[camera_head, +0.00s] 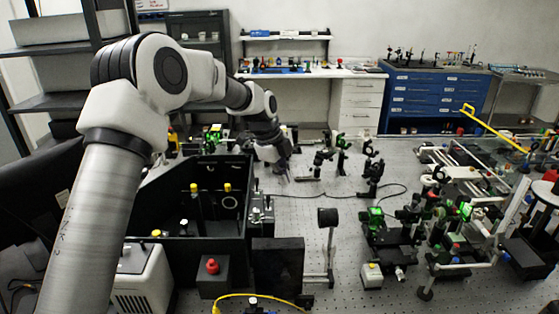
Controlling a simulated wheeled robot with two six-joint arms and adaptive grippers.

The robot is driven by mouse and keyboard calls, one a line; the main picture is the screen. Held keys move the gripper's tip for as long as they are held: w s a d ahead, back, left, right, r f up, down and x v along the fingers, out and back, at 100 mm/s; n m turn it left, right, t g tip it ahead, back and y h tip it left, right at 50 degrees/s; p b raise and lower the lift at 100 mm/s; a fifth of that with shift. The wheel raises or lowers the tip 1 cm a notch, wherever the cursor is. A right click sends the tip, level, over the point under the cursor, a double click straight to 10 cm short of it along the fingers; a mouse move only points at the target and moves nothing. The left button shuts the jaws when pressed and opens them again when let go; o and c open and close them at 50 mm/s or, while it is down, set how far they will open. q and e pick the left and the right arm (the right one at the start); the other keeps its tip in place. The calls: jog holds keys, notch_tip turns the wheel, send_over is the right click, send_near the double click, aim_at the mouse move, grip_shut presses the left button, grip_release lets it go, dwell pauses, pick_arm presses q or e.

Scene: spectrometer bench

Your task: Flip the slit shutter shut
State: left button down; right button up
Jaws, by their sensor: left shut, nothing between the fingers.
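My left arm reaches in from the left over the black open-topped enclosure (177,250). My left gripper (286,181) is shut and empty, pointing down just beyond the enclosure's far right corner. A small grey fitting with knobs (261,209) is at the enclosure's right wall, below and left of the gripper in the picture. I cannot tell whether this fitting carries the slit shutter, and the shutter's position is too small to make out. The gripper seems apart from the fitting. My right gripper is not in view.
Posts with optics (342,150) stand right of the gripper. A dense optics assembly (450,215) fills the right. Bare perforated table (295,212) lies between, crossed by a black cable.

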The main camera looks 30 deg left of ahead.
pick_arm(q)
jog(key=w+a+r, duration=0.2)
jog(key=a+r, duration=0.1)
jog(key=r, duration=0.1)
jog(key=shift+a+r+b, duration=0.25)
jog(key=shift+a+b, duration=0.15)
jog(key=shift+b, duration=0.05)
jog(key=shift+w+a, duration=0.1)
jog(key=shift+a, duration=0.1)
